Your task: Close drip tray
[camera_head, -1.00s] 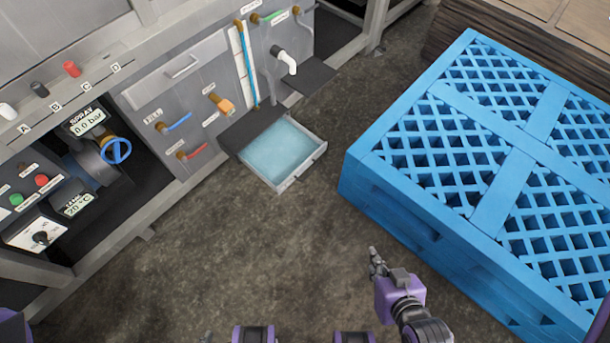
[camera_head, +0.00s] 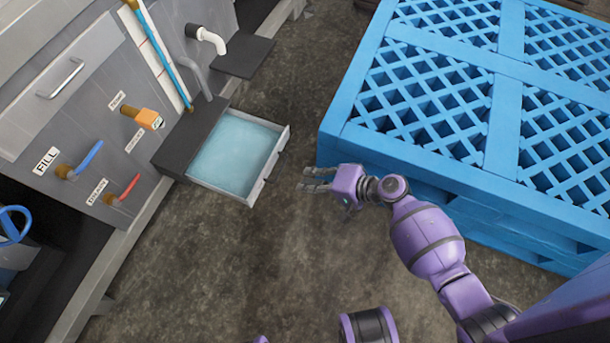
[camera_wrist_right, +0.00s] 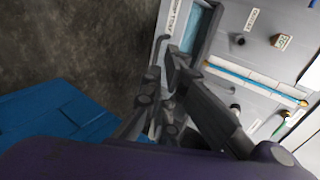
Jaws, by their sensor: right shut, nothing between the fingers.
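The drip tray (camera_head: 283,142) is a shallow grey drawer with pale blue water in it. It is pulled out from the low dark housing (camera_head: 184,132) at the foot of the grey machine. My right gripper (camera_head: 304,179) is just right of the tray's front, pointing at it, shut and empty; a small gap shows between them in the head view. In the right wrist view my right gripper's fingers (camera_wrist_right: 168,88) reach up toward the tray (camera_wrist_right: 198,38), partly covering it. My left gripper is not in view.
A large blue pallet stack (camera_head: 332,130) stands close on the right, next to my right arm. The machine front carries a red-handled valve (camera_head: 122,188), a blue-handled valve (camera_head: 82,160) and a white spout (camera_head: 207,38). Bare floor (camera_head: 230,250) lies in front of the tray.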

